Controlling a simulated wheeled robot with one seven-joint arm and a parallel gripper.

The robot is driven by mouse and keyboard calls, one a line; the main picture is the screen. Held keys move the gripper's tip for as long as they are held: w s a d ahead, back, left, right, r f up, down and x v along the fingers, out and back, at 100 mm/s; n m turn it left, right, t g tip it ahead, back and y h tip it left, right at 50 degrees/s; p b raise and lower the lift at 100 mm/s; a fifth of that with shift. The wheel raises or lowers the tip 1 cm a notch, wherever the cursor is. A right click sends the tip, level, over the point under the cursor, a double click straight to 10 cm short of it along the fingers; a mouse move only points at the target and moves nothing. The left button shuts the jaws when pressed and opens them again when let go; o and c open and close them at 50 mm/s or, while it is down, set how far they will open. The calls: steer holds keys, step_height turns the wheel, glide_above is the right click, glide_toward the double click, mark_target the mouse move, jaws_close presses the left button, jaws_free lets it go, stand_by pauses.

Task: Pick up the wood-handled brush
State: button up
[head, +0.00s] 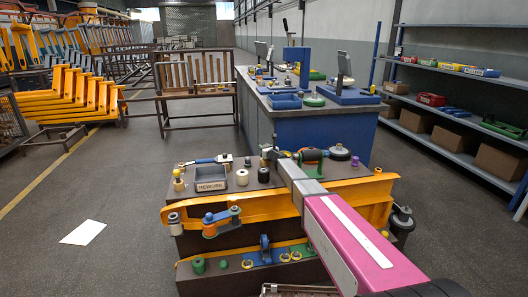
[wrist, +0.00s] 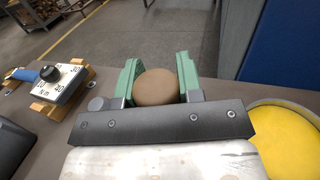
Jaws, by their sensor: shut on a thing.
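In the wrist view my gripper (wrist: 157,78) has its green fingers on either side of a round brown wooden top (wrist: 157,88), closed against it. This looks like the handle end of the wood-handled brush, seen from above; its lower part and any bristles are hidden. In the head view my gripper (head: 270,153) is at the far side of the dark workbench top, at the end of my pink arm. The held brush cannot be made out clearly there, and I cannot tell if it touches the bench.
A blue-handled tool with a black knob (wrist: 49,73) lies left of my gripper; a yellow disc (wrist: 286,140) is close on the right. A grey labelled tray (head: 210,179), a pale roll (head: 242,177) and a green roller (head: 311,155) crowd the bench. A blue bench (head: 318,135) stands behind.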

steer(key=s+a+r, duration=0.6)
steer(key=s+r, duration=0.4)
steer(key=shift+r, duration=0.15)
stand_by(1.4)
